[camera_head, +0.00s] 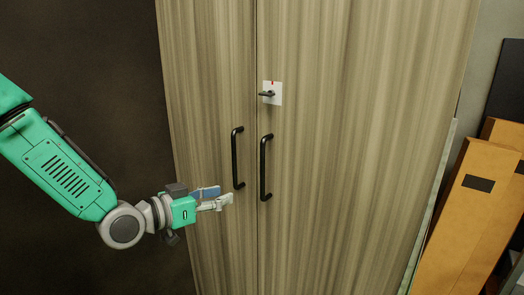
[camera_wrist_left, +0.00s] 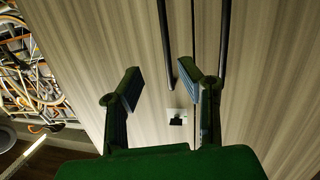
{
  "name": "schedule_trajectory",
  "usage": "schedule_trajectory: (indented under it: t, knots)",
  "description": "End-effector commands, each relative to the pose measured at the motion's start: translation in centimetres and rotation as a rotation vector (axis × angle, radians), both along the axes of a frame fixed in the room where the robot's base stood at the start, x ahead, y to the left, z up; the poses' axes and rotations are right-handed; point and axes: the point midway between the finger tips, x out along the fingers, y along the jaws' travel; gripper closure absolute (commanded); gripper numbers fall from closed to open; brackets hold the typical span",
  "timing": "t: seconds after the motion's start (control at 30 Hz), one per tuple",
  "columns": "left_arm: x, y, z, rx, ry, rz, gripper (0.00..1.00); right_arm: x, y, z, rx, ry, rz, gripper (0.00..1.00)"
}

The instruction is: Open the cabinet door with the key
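The wooden cabinet (camera_head: 340,190) has two doors that are shut, with a narrow seam between them. A white lock plate (camera_head: 278,97) with a small red mark sits on the right door, and a dark key-like piece (camera_head: 266,94) sticks out from it. The plate also shows in the left wrist view (camera_wrist_left: 177,113). My left gripper (camera_head: 228,199) is in front of the left door, below the plate and left of the handles. In the left wrist view its fingers (camera_wrist_left: 163,82) are apart with nothing held between them. My right gripper is out of view.
Two black bar handles stand upright beside the seam, the left one (camera_head: 235,158) and the right one (camera_head: 264,168). Yellow-orange boards (camera_head: 468,220) lean at the far right. Bicycle-like clutter (camera_wrist_left: 35,75) shows at the left of the wrist view.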

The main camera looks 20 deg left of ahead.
Motion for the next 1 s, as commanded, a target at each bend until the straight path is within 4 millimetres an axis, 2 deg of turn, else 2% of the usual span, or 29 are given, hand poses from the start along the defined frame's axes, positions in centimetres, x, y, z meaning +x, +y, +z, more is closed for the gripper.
schedule_trajectory:
  t: [0.03, 0.1, 0.2, 0.37, 0.8, 1.0]
  knots:
    - [0.6, 0.5, 2.6, -0.010, -0.068, -0.004, 0.68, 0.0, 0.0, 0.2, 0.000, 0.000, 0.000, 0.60]
    - [1.0, 0.8, 4.7, -0.014, -0.130, -0.012, 0.68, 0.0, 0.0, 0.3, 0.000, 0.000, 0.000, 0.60]
    - [1.4, 0.7, 5.9, -0.013, -0.167, -0.019, 0.68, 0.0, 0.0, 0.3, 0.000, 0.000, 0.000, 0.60]
    - [2.9, -0.3, 5.8, -0.011, -0.168, -0.021, 0.68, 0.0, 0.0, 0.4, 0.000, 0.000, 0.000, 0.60]
    - [10.5, -4.7, 5.7, -0.014, -0.166, -0.021, 0.68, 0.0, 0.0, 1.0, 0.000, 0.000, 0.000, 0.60]
    - [12.4, -5.8, 5.8, -0.015, -0.166, -0.019, 0.68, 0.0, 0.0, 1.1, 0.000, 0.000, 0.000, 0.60]
